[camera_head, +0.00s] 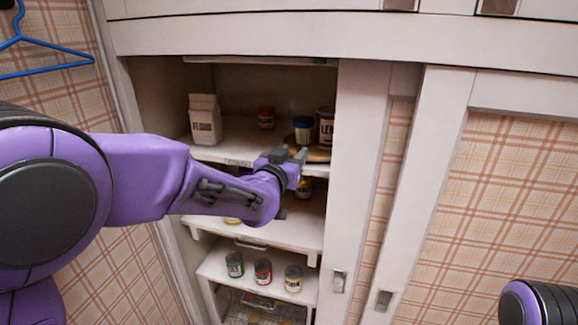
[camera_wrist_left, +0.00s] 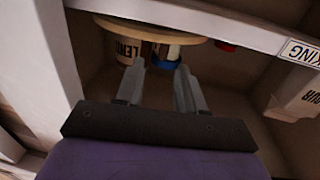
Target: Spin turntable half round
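The turntable (camera_head: 318,155) is a round wooden disc on the upper cupboard shelf, at the right. It also shows in the left wrist view (camera_wrist_left: 140,30), where its rim is near the top. A can lettered "LE..." (camera_head: 326,127) and a white jar with a blue lid (camera_head: 303,130) stand on it. My left gripper (camera_head: 298,156) is at the front of that shelf by the disc's edge. In the left wrist view its two fingers (camera_wrist_left: 158,88) are apart with nothing between them. I cannot tell whether a finger touches the disc. My right gripper is out of view.
A flour carton (camera_head: 205,119) and a red-lidded jar (camera_head: 265,117) stand on the same shelf (camera_head: 235,152). Several cans (camera_head: 263,271) stand on a lower shelf. A white upright (camera_head: 357,190) bounds the opening at the right. A blue hanger (camera_head: 40,70) hangs at the left.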

